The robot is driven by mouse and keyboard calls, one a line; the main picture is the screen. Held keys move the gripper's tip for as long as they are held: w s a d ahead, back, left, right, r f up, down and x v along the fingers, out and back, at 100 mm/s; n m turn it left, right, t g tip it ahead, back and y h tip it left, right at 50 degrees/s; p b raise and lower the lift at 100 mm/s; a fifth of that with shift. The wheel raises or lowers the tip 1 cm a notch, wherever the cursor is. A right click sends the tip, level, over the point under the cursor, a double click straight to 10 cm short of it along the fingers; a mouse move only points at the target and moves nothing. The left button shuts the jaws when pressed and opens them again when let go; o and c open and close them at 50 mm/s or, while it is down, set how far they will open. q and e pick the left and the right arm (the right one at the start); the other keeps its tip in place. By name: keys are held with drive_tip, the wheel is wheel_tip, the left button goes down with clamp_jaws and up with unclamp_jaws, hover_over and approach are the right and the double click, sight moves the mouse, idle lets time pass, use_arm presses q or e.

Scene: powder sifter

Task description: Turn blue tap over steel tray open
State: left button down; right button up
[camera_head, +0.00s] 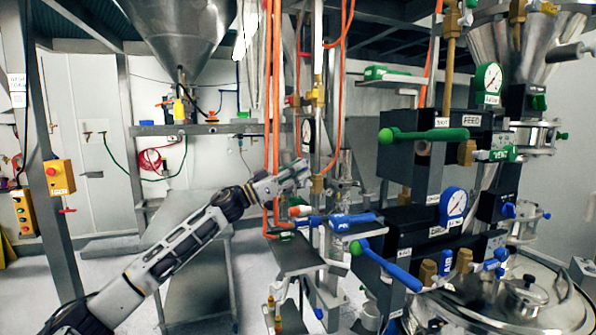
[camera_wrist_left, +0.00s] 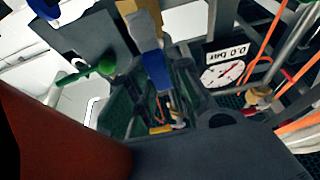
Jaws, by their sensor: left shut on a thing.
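My left gripper (camera_head: 298,172) reaches in from the left, level with a thin upright pipe and just beside a brass fitting. In the left wrist view, a blue tap handle (camera_wrist_left: 157,72) with a grey upper part lies between the dark jaws, which are shut on it. In the head view the gripper hides this handle. A flat steel tray (camera_head: 299,258) sits below and slightly right of the gripper. My right gripper is not in view.
Orange hoses (camera_head: 272,110) hang close to my left gripper. A green lever (camera_head: 425,135) and a lower blue lever (camera_head: 390,267) project from the machine at the right. A gauge (camera_wrist_left: 221,74) shows in the left wrist view. Floor is open at lower left.

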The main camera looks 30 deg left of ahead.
use_arm(q)
drive_tip(key=c, duration=1.3)
unclamp_jaws()
drive_tip(key=shift+s+a+f, duration=0.15)
drive_tip(key=shift+a+f, duration=0.05)
drive_tip(key=shift+v, duration=5.7)
